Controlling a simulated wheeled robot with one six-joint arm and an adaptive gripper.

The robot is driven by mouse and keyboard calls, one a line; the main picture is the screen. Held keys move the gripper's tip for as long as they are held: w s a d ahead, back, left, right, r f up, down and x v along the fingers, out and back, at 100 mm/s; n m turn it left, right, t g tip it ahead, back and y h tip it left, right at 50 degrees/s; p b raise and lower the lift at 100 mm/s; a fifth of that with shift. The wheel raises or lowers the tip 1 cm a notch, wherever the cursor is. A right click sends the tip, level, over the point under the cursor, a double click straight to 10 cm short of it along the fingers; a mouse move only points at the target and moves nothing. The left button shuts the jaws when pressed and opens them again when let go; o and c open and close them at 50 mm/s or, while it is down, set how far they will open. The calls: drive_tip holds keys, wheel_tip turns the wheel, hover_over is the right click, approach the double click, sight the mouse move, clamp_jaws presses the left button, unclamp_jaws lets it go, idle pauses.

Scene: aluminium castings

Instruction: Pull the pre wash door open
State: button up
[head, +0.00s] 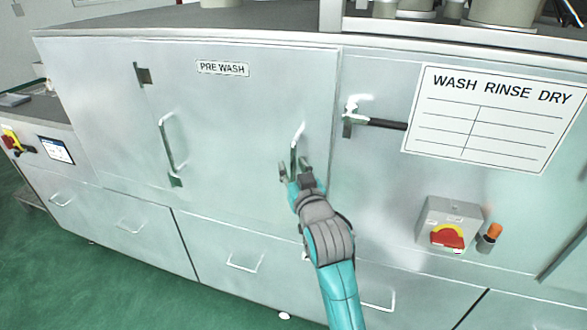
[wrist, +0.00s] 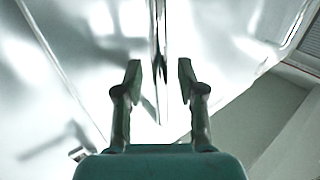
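The pre wash door (head: 225,120) is a pale metal panel under a "PRE WASH" label (head: 222,68), and it looks shut. An upright bar handle (head: 296,145) is on its right side. My gripper (head: 295,172) is at the lower part of this handle, with its fingers pointing at the door. In the wrist view the handle (wrist: 158,45) runs down between the two open fingers of my gripper (wrist: 158,72). Gaps show on both sides of the bar, so the fingers do not appear closed on it. My gripper hides the handle's lower end in the head view.
Another upright handle (head: 168,145) is at the panel's left. A latch-like handle (head: 362,118) is to the right, beside a "WASH RINSE DRY" sign (head: 490,115). A switch box (head: 450,225) sticks out at lower right. Drawers (head: 240,262) lie below. Green floor (head: 130,285) is clear at lower left.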

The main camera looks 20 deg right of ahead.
clamp_jaws()
